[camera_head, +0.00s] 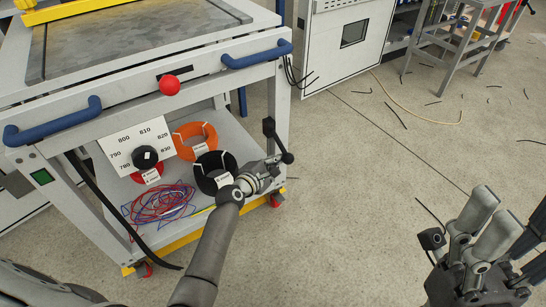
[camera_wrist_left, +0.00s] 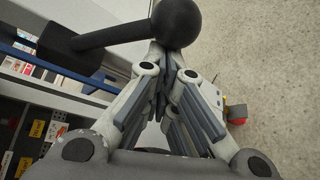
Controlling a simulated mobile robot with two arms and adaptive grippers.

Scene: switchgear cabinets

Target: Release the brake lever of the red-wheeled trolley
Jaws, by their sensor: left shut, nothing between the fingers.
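The trolley (camera_head: 262,73) stands at the left in the head view, with small red wheels (camera_head: 277,200). Its black brake lever (camera_head: 287,157) has a ball end and sticks out at the front right leg. In the left wrist view the lever's ball (camera_wrist_left: 178,22) is large, at the top, with its rod running left to a black hub. My left gripper (camera_head: 274,163) is shut and empty, its fingertips (camera_wrist_left: 161,65) close below the ball; I cannot tell if they touch. My right gripper (camera_head: 487,222) is at the lower right, away from the trolley; its opening is unclear.
A white cabinet (camera_head: 345,45) and a grey stand are behind. The floor between is mostly clear, with cable scraps.

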